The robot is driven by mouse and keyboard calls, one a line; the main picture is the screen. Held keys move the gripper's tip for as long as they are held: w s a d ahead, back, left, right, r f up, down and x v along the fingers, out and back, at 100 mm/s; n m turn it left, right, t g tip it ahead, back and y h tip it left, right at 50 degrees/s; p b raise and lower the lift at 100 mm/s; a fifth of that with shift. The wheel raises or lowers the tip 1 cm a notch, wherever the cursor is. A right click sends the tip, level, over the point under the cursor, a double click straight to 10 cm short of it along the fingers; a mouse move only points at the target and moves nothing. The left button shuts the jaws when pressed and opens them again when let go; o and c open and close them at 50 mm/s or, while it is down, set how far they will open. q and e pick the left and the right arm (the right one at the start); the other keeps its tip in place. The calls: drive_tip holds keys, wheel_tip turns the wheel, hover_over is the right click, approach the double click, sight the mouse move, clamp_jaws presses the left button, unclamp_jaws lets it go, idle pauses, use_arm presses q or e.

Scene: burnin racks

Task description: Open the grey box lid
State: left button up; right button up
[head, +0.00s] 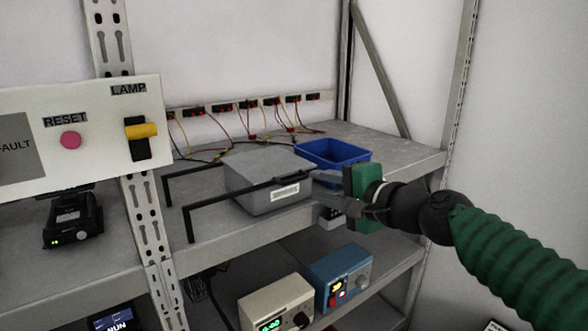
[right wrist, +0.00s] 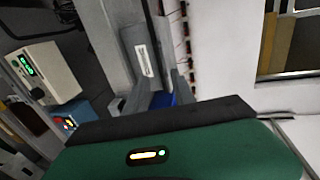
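The grey box (head: 262,195) stands on the upper shelf with its lid (head: 262,163) down. A white label is on its front, and a dark handle or latch runs along the lid's front edge. My right gripper (head: 314,186) is just right of the box's front corner, its fingers apart and pointing at the box. Nothing shows between them. In the right wrist view the box (right wrist: 132,40) lies beyond the spread fingers. I cannot tell whether a finger touches it. My left gripper is not in view.
A blue bin (head: 335,152) stands behind the gripper at right. Black bracket bars (head: 222,199) stand left of the box. Wires run along the back wall. A control panel (head: 80,130) and rack post are at left. Instruments (head: 275,306) sit on the shelf below.

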sight(296, 181)
drive_tip(key=p+x, duration=0.6)
drive_tip(key=x, duration=0.2)
drive_tip(key=shift+w+a, duration=0.15)
drive_tip(key=shift+a, duration=0.25)
drive_tip(key=shift+w+a+f, duration=0.25)
drive_tip(key=shift+w, duration=0.1)
drive_tip(key=shift+s+d+r, duration=0.15)
drive_tip(key=shift+s+d, duration=0.1)
drive_tip(key=shift+s, duration=0.05)
drive_tip(key=c, duration=0.4)
drive_tip(key=shift+d, duration=0.15)
clamp_jaws()
